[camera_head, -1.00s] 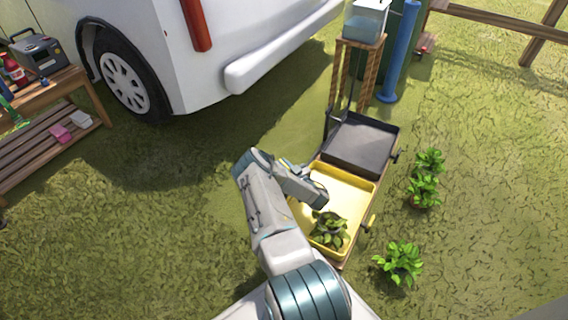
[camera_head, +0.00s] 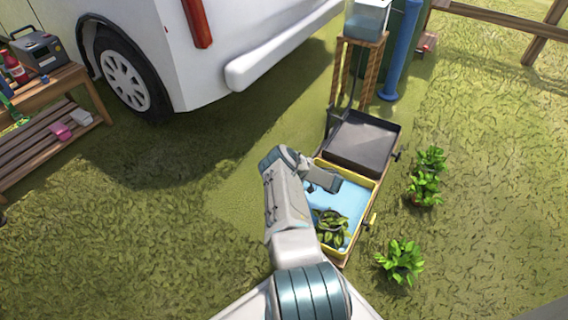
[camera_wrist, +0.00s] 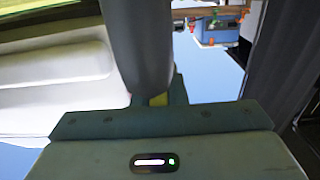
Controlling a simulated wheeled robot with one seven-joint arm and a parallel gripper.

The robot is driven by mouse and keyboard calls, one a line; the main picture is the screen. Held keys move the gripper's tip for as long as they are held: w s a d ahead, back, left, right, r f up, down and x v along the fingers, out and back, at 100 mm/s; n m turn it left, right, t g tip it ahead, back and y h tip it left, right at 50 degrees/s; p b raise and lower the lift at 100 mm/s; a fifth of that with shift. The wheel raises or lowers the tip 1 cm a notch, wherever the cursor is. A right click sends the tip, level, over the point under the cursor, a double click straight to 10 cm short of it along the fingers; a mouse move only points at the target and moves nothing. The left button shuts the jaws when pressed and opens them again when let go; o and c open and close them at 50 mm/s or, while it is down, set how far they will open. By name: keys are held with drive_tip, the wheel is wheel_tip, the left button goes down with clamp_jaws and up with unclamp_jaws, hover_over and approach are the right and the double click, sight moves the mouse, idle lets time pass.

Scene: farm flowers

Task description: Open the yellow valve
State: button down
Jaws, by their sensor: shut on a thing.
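My gripper (camera_head: 337,186) reaches over the far part of the yellow tray (camera_head: 369,204); its fingertips are hidden from the head view. In the wrist view my gripper (camera_wrist: 158,100) is shut on a small yellow piece, which seems to be the yellow valve (camera_wrist: 158,99). A dark rounded part beside it covers most of the valve, so how far it is turned cannot be told. Blue water (camera_head: 345,200) covers the floor of the yellow tray. A leafy plant (camera_head: 331,229) sits in the near end of that tray. A small yellow part (camera_head: 371,219) sticks out from the tray's right side.
An empty dark tray (camera_head: 362,141) stands just behind the yellow one. A water tank (camera_head: 367,20) on a wooden stand is further back. Several potted plants (camera_head: 402,262) are on the grass at right. A white vehicle (camera_head: 215,50) and a bench (camera_head: 40,130) are at left.

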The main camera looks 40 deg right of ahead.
drive_tip(key=c, duration=1.5)
unclamp_jaws()
drive_tip(key=shift+o, duration=0.2)
drive_tip(key=p+v, duration=0.5)
drive_tip(key=v, duration=0.8)
drive_tip(key=shift+s+d, duration=0.15)
drive_tip(key=shift+s, duration=0.2)
